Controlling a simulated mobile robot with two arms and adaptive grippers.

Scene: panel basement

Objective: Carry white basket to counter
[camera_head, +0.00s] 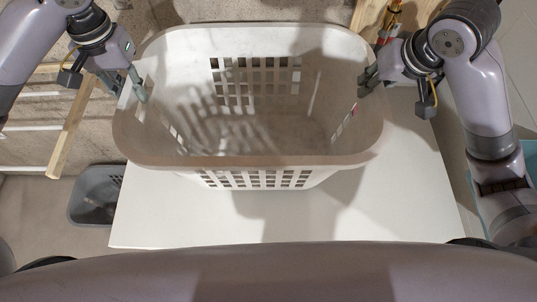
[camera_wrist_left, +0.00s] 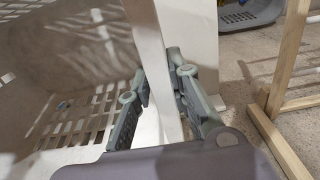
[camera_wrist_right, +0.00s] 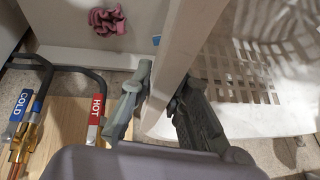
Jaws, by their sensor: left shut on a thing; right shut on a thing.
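The white basket (camera_head: 250,160) is a large laundry basket with slotted walls, upright and seemingly empty in the head view. It is over the white counter top (camera_head: 385,210); I cannot tell whether its bottom touches the surface. My left gripper (camera_head: 138,88) is shut on the basket's left rim, and the rim (camera_wrist_left: 160,70) passes between its fingers in the left wrist view. My right gripper (camera_head: 366,82) is shut on the right rim, which (camera_wrist_right: 180,50) also runs between its fingers in the right wrist view.
A grey basket (camera_head: 88,208) stands on the floor at the left. A wooden rack (camera_head: 72,125) is beside my left arm. Pipes with red HOT (camera_wrist_right: 97,108) and blue COLD tags are near my right gripper. A pink cloth (camera_wrist_right: 107,21) shows beyond them. The counter's front is clear.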

